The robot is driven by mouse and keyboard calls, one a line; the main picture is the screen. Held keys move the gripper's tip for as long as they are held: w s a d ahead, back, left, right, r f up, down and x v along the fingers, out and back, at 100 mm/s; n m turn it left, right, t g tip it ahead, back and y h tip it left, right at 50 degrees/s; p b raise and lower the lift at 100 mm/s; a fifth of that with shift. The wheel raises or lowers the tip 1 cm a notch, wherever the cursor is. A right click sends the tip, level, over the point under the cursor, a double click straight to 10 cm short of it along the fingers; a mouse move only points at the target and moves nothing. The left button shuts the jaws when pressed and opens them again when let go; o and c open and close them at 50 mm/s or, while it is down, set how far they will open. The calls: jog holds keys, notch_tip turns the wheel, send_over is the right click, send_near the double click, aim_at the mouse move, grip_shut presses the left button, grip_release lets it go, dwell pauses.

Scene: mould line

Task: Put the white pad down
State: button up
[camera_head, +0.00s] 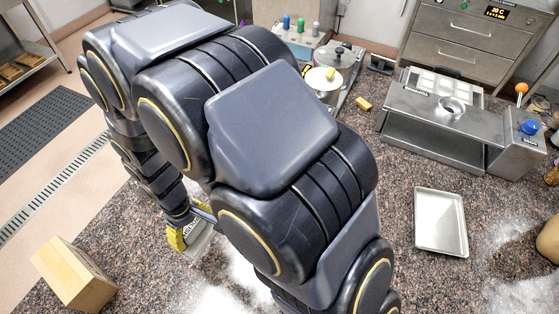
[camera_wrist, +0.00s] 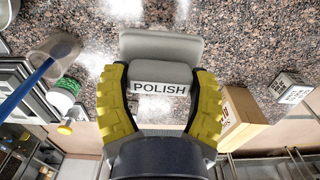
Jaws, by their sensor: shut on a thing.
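The white pad, a pale grey-white block with a label reading POLISH, sits between the two yellow fingers of my gripper (camera_wrist: 162,72) in the wrist view; its broad upper part (camera_wrist: 160,46) projects past the fingertips. My gripper is shut on it. In the head view my gripper (camera_head: 186,238) is low at the left edge of the speckled counter, mostly behind my arm. Only a pale part of the pad (camera_head: 203,243) shows there. I cannot tell whether the pad touches the counter.
A wooden box (camera_head: 72,275) stands left of my gripper on the speckled counter (camera_head: 395,275). White powder lies near the gripper. An empty metal tray (camera_head: 441,222), a yellow block (camera_head: 363,103) and a steel bench (camera_head: 440,125) are to the right. A clear cup (camera_wrist: 54,52) shows in the wrist view.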

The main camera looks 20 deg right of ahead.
jog(key=w+d+r+m, duration=0.2)
jog(key=d+m, duration=0.7)
jog(key=d, duration=1.8)
jog(key=s+d+m, duration=0.8)
jog(key=s+d, duration=0.9)
jog(key=s, duration=0.2)
send_over(438, 222)
jog(key=f, duration=0.8)
jog(key=shift+a+f, duration=0.2)
jog(key=shift+f, duration=0.05)
jog(key=shift+d+f, duration=0.15)
jog(key=shift+f, duration=1.55)
jog(key=shift+f, duration=0.1)
